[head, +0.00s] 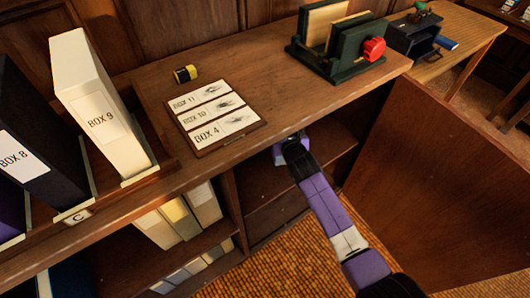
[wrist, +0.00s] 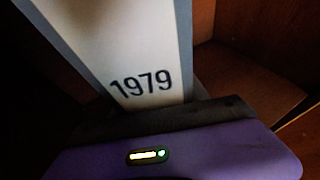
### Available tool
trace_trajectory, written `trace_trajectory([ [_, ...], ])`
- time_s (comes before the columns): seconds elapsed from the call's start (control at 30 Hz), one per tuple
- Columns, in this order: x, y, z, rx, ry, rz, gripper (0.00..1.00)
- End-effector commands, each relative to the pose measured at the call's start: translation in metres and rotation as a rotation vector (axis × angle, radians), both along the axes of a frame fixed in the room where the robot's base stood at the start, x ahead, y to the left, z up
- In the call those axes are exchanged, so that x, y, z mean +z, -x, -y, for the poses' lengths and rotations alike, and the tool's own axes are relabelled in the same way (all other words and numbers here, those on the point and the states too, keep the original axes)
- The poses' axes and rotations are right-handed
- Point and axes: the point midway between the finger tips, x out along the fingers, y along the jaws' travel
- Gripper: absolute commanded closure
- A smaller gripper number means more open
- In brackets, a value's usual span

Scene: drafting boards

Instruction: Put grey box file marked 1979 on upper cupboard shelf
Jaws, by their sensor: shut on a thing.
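The grey box file marked 1979 (wrist: 140,45) fills the upper middle of the wrist view, with a pale label and grey edges. My gripper (wrist: 160,118) is shut on its near end, just below the number. In the head view my gripper (head: 290,148) reaches under the counter's front edge into the open cupboard, and the file is hidden there. The cupboard's upper shelf (head: 335,147) shows partly beside my gripper. I cannot tell whether the file touches the shelf.
An open door (head: 440,190) stands right of my arm. Pale files (head: 180,215) fill the left compartment. Wooden surfaces close in beside the held file.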

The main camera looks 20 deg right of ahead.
Motion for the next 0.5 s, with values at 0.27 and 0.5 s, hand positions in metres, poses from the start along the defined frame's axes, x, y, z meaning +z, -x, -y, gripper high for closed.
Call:
trace_trajectory([
  [0.27, 0.002, 0.014, -0.048, 0.004, 0.001, 0.008, 1.00],
  [0.5, -0.014, 0.017, -0.056, 0.000, 0.000, 0.006, 1.00],
])
